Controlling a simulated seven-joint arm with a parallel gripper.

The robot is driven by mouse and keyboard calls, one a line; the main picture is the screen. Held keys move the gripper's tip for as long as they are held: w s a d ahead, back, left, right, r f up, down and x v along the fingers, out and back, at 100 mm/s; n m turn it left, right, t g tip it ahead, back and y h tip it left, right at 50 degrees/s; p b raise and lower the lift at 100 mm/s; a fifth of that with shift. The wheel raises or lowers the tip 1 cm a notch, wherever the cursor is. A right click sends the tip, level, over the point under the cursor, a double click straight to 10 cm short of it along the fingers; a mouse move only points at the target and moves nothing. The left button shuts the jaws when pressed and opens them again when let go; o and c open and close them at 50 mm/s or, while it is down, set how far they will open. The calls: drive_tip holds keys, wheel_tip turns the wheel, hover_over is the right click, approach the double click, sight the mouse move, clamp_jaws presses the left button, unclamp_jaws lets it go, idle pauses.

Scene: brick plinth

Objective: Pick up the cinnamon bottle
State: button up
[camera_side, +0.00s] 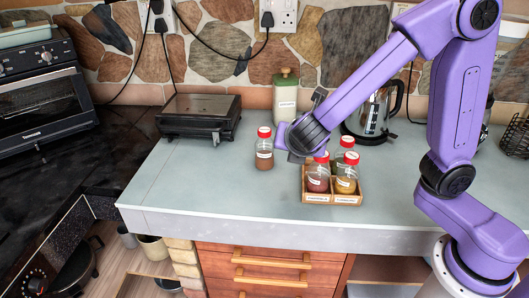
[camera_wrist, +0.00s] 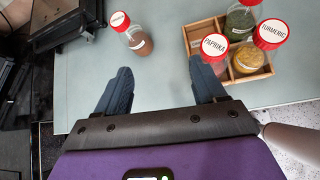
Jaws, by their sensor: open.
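A bottle with a red cap and brown contents (camera_side: 264,150) stands alone on the counter, outside the rack. Its lid label is too small to read; I take it as the cinnamon bottle, and in the wrist view it appears (camera_wrist: 140,42) beyond my fingertips. My gripper (camera_wrist: 160,72) is open, with nothing between its fingers. In the side view my gripper (camera_side: 285,140) is just right of this bottle, above the counter; I cannot tell whether they touch there, but the wrist view shows a gap.
A wooden rack (camera_side: 317,198) stands to the right, holding paprika (camera_wrist: 214,46), turmeric (camera_wrist: 268,36) and a green-filled bottle (camera_wrist: 241,20). Behind are a grill (camera_side: 200,115), a green canister (camera_side: 285,100) and a kettle (camera_side: 372,115). The counter's front left is clear.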

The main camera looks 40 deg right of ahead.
sight(265, 131)
drive_tip(key=w+a+n+t, duration=0.2)
drive_tip(key=w+a+n, duration=0.1)
drive_tip(key=w, duration=0.2)
drive_tip(key=shift+h, duration=0.3)
drive_tip(key=x, duration=0.5)
drive_tip(key=r+x, duration=0.1)
drive_tip(key=x, duration=1)
drive_tip(key=shift+w+d, duration=0.25)
drive_tip(key=shift+w, duration=0.35)
clamp_jaws()
